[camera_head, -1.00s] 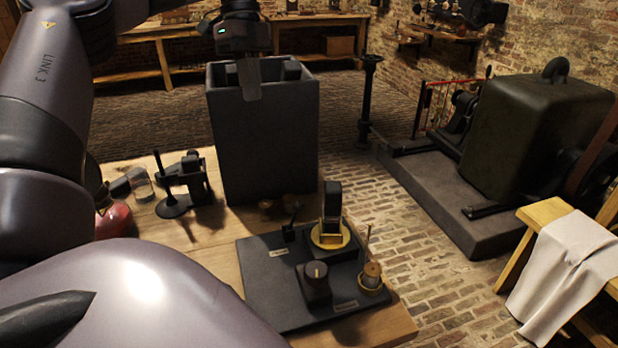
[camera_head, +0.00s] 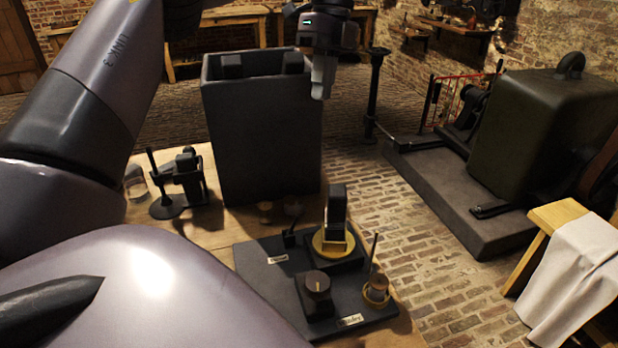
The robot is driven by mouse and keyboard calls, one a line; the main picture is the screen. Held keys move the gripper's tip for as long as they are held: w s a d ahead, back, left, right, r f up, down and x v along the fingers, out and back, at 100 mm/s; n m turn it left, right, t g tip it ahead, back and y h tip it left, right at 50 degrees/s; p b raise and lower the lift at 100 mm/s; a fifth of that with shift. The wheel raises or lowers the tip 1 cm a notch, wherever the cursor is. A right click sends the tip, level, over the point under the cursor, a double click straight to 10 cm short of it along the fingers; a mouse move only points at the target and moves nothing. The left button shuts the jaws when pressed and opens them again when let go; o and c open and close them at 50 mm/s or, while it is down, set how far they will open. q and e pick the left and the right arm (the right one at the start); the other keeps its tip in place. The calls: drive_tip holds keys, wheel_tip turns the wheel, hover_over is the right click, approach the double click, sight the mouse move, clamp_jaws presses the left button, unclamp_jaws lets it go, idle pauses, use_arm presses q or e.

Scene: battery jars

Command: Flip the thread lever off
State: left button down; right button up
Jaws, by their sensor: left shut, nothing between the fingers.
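A dark base board (camera_head: 255,280) lies on the wooden table and carries several small devices. Near its back left corner is a small black lever (camera_head: 290,237), just behind a pale label (camera_head: 278,259) too small to read with certainty. Which way the lever is thrown is hard to tell. My left gripper (camera_head: 322,88) is shut and empty. It points down in front of the right part of the tall dark jar's rim, well above the board in the picture, apart from the lever. My right gripper is not in view.
The tall dark jar (camera_head: 262,140) stands behind the board. A black stand (camera_head: 184,183) is at left.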

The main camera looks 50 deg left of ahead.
use_arm(q)
drive_tip(key=f, duration=0.1)
drive_tip(key=b, duration=0.3)
approach(295, 221)
drive_tip(key=f, duration=0.1)
drive_tip(key=w+f, duration=0.1)
drive_tip(key=f, duration=0.2)
drive_tip(key=shift+w+d, duration=0.2)
drive_tip(key=shift+d, duration=0.05)
drive_tip(key=shift+s, duration=0.1)
drive_tip(key=shift+s+a+r+t+h, duration=0.15)
drive_tip(key=shift+t+h, duration=0.15)
drive_tip(key=shift+t, duration=0.2)
drive_tip(key=shift+s+a+r+t+h+p, duration=0.15)
drive_tip(key=shift+s+t+h+p, duration=0.3)
drive_tip(key=shift+t, duration=0.45)
